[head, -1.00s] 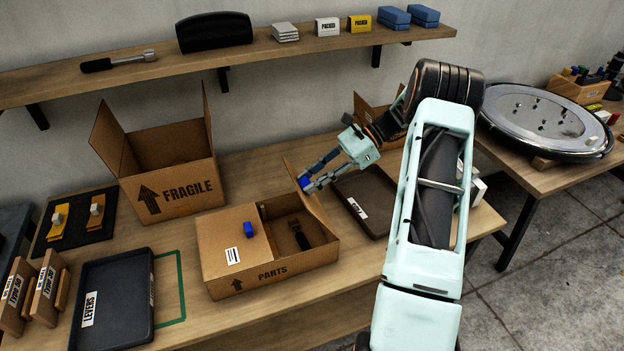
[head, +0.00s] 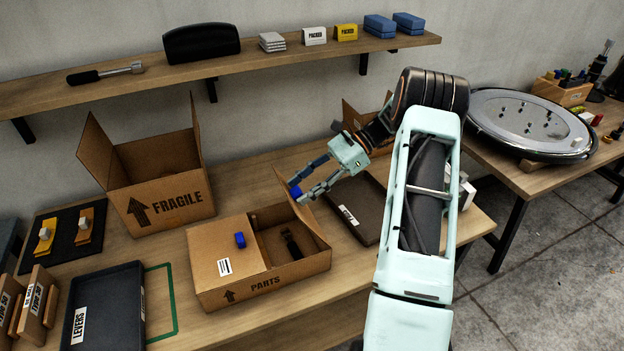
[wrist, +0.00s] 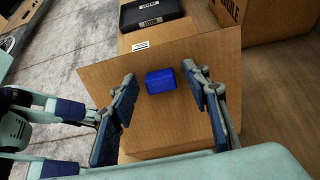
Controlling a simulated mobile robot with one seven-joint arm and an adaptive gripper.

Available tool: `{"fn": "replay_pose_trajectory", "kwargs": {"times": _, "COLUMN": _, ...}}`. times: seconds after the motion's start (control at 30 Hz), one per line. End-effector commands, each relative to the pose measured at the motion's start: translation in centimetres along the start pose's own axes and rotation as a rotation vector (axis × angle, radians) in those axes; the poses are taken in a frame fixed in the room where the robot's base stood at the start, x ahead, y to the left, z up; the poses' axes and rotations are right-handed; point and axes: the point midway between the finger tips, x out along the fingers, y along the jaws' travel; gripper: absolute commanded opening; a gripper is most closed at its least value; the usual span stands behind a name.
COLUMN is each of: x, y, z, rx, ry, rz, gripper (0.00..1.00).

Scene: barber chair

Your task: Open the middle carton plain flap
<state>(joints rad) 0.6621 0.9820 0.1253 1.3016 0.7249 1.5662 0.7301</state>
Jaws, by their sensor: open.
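The middle carton (head: 265,285), marked PARTS, sits open-topped on the bench. Its plain flap (head: 300,211) stands raised on the right side, with a blue tab (head: 295,192) on it. In the wrist view the flap (wrist: 170,120) fills the middle and its blue tab (wrist: 161,81) faces me. My gripper (head: 302,184) is open at the tab, with one finger on each side and visible gaps. The carton's other flap (head: 209,245) lies flat over the left half, with a white label and a blue tab (head: 240,240). A dark object (head: 291,244) lies inside the open half.
A taller FRAGILE carton (head: 170,195) stands behind left. A dark tray (head: 352,212) lies right of the middle carton, under my arm. The LEVERS tray (head: 110,305) is at front left. A shelf (head: 240,65) runs along the wall above.

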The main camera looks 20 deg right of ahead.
Motion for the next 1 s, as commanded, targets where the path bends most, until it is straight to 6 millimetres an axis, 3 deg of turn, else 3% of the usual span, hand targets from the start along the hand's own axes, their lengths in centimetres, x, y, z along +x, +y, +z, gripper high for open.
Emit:
{"fn": "replay_pose_trajectory", "kwargs": {"times": 0.5, "x": -9.1, "y": 0.0, "z": -0.1, "rx": -0.001, "ry": 0.002, "rz": -0.002, "gripper": 0.43}}
{"fn": "replay_pose_trajectory", "kwargs": {"times": 0.7, "x": -11.0, "y": 0.0, "z": -0.1, "rx": 0.0, "ry": 0.0, "rz": -0.001, "gripper": 0.43}}
{"fn": "replay_pose_trajectory", "kwargs": {"times": 1.0, "x": -11.7, "y": 0.0, "z": 0.0, "rx": 0.0, "ry": 0.0, "rz": 0.0, "gripper": 0.43}}
